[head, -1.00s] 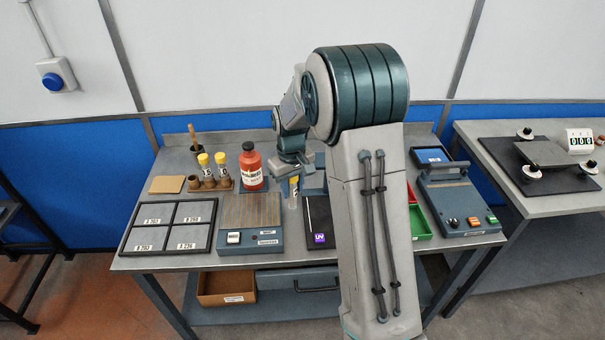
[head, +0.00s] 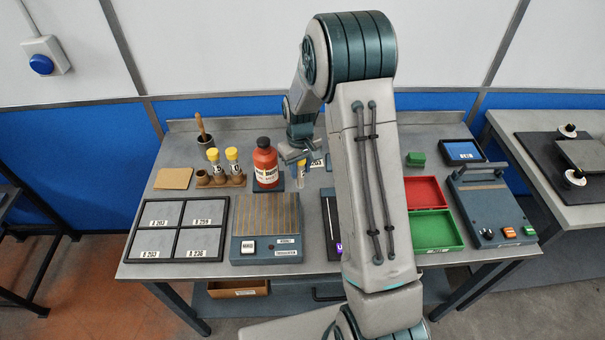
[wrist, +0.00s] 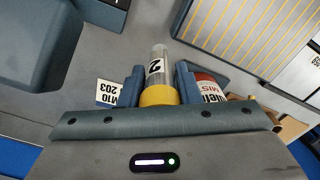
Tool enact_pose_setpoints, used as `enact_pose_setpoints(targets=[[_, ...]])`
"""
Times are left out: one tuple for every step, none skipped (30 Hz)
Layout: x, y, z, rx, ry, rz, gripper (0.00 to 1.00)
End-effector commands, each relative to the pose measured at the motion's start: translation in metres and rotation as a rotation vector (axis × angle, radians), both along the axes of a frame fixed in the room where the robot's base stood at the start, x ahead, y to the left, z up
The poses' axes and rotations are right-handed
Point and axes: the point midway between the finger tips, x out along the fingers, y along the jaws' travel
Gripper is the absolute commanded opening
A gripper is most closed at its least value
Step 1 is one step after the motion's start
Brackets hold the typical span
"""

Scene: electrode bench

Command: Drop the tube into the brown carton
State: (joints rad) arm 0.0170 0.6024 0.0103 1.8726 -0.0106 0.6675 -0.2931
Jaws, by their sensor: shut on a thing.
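A clear tube with a yellow cap (head: 301,170) hangs from my gripper (head: 298,160), just right of the red bottle in the head view. In the wrist view the gripper (wrist: 159,82) is shut on the tube (wrist: 158,66), its fingers on either side of the yellow cap; the label reads 2. The brown carton (head: 238,292) is on the lower shelf under the bench, front left. The bench edge hides part of it. The gripper is above the bench top, apart from the carton.
A red bottle (head: 265,163) stands beside the gripper. A rack (head: 220,180) with two yellow-capped tubes is left of it. A grooved block (head: 266,222) and a four-panel tray (head: 180,230) lie in front. Red (head: 422,191) and green (head: 435,230) trays are right of my arm.

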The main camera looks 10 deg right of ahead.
Motion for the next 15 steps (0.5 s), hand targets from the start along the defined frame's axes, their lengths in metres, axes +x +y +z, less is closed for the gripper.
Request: enact_pose_setpoints(targets=[[0.0, 0.0, -0.003, 0.0, 0.001, 0.0, 0.03], [0.0, 0.0, -0.006, 0.0, 0.0, 0.0, 0.03], [-0.001, 0.0, -0.01, 0.0, 0.002, 0.0, 0.03], [-0.001, 0.0, -0.014, 0.0, 0.003, 0.0, 0.03], [0.0, 0.0, -0.018, 0.0, 0.002, 0.0, 0.03], [-0.001, 0.0, -0.024, 0.0, 0.003, 0.0, 0.03], [-0.001, 0.0, -0.028, 0.0, 0.003, 0.0, 0.03], [0.0, 0.0, -0.031, 0.0, 0.001, 0.0, 0.03], [0.0, 0.0, -0.034, 0.0, 0.001, 0.0, 0.03], [0.0, 0.0, -0.036, 0.0, 0.001, 0.0, 0.03], [0.0, 0.0, -0.036, 0.0, 0.0, 0.0, 0.03], [0.0, 0.0, -0.037, 0.0, -0.001, 0.0, 0.03], [0.0, 0.0, -0.036, 0.0, -0.001, 0.0, 0.03], [0.0, 0.0, -0.036, 0.0, -0.001, 0.0, 0.03], [0.0, 0.0, -0.036, 0.0, -0.001, 0.0, 0.03]])
